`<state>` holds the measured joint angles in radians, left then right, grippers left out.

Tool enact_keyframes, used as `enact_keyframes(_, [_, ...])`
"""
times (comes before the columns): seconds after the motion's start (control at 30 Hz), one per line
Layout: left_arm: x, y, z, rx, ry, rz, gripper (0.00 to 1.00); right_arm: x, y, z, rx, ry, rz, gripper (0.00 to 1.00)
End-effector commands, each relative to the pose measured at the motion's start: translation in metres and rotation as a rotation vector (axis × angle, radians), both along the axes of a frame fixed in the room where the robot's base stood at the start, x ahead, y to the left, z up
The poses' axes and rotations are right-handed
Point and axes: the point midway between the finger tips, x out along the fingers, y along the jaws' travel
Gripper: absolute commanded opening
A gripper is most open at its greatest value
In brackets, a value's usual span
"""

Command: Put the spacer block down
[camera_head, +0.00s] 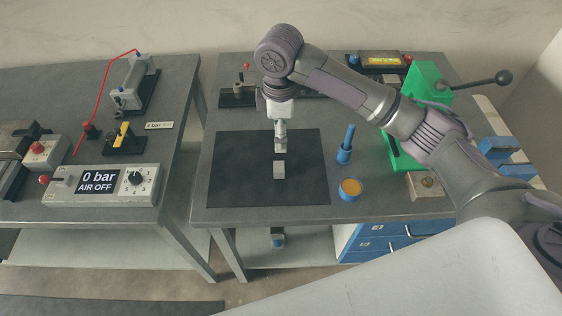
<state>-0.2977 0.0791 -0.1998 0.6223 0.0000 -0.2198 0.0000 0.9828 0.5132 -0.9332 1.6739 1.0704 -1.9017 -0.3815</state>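A small light-grey block (279,170), which looks like the spacer block, is on or just above the black mat (235,170) on the right-hand table. My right gripper (281,149) comes in from the right and points straight down over the mat, just above the block in the picture. A narrow dark gap seems to show between the fingertips and the block. The fingers are small and seen edge-on, so whether they are open or shut is unclear. My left gripper is out of view.
A blue bottle (346,143) and a round orange-topped tin (350,189) stand right of the mat. A green lever press (425,85) is behind my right arm. An air panel (101,185) reading "0 bar AIR OFF" is on the left table. The mat around the block is clear.

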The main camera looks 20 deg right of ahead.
Motion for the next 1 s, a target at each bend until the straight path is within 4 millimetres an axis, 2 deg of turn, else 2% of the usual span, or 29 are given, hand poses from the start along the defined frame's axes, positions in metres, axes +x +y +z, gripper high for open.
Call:
enact_keyframes(0.33, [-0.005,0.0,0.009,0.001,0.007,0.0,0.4,-0.002,0.0,-0.064,0.0,0.007,-0.002,0.71])
enact_keyframes(0.67, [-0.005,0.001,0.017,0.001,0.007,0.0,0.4,0.0,0.001,-0.092,0.0,0.005,0.0,0.71])
enact_keyframes(0.83, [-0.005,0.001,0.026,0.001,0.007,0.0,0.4,0.001,0.002,-0.119,0.001,0.005,-0.001,0.71])
enact_keyframes(1.0, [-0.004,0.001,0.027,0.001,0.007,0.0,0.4,0.001,0.002,-0.134,0.0,0.002,0.001,0.71])
